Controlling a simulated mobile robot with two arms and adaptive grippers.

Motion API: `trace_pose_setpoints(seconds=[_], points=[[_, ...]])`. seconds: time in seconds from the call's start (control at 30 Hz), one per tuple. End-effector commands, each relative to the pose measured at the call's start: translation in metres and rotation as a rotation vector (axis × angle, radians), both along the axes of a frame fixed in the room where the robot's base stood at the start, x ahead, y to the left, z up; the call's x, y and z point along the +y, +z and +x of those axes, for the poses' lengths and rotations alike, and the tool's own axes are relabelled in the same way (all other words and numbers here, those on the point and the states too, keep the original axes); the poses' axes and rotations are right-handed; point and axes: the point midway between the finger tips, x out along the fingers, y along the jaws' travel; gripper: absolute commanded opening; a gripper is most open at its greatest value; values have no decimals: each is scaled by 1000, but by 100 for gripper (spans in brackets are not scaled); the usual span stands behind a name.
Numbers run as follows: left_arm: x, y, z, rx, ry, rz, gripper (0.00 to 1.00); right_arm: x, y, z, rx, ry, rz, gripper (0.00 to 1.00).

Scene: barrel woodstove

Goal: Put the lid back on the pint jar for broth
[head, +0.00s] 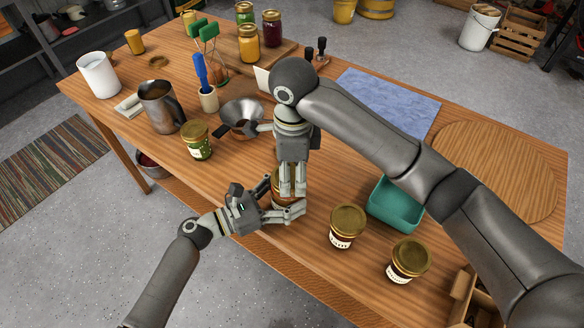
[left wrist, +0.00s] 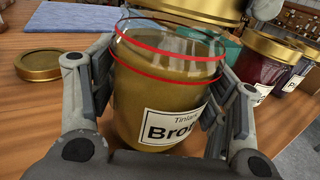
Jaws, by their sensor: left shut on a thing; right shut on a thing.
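The broth jar (left wrist: 160,100) is clear glass with gold-brown contents, a white "Broth" label and red rings near its top. It stands between the fingers of my left gripper (left wrist: 165,110), which is shut on it. In the head view my left gripper (head: 290,213) is low on the jar (head: 276,190), mostly hidden behind my right gripper (head: 293,190). My right gripper points down and is shut on a gold lid (left wrist: 190,8), over the jar's mouth in the left wrist view. I cannot tell whether lid and rim touch.
Another gold lid (left wrist: 50,64) lies flat on the table. Two gold-lidded jars (head: 347,225) (head: 408,260) and a teal box (head: 395,204) stand to the right.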

Motion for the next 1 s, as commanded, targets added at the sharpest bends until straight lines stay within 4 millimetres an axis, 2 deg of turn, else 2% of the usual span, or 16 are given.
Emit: trace_pose_setpoints(seconds=[0.37,0.4,0.53,0.87,1.0], points=[[0,-1,0,2,0,1,3,-1,1,1,-3,-43,-1,52],[0,-1,-1,2,0,1,3,-1,1,1,-3,-43,-1,68],[0,-1,-1,3,0,1,3,-1,1,0,-2,-42,-1,85],[0,-1,-1,3,-1,1,3,0,1,0,-1,-40,0,86],[0,-1,-1,3,-1,1,3,0,15,1,-6,-38,-1,86]])
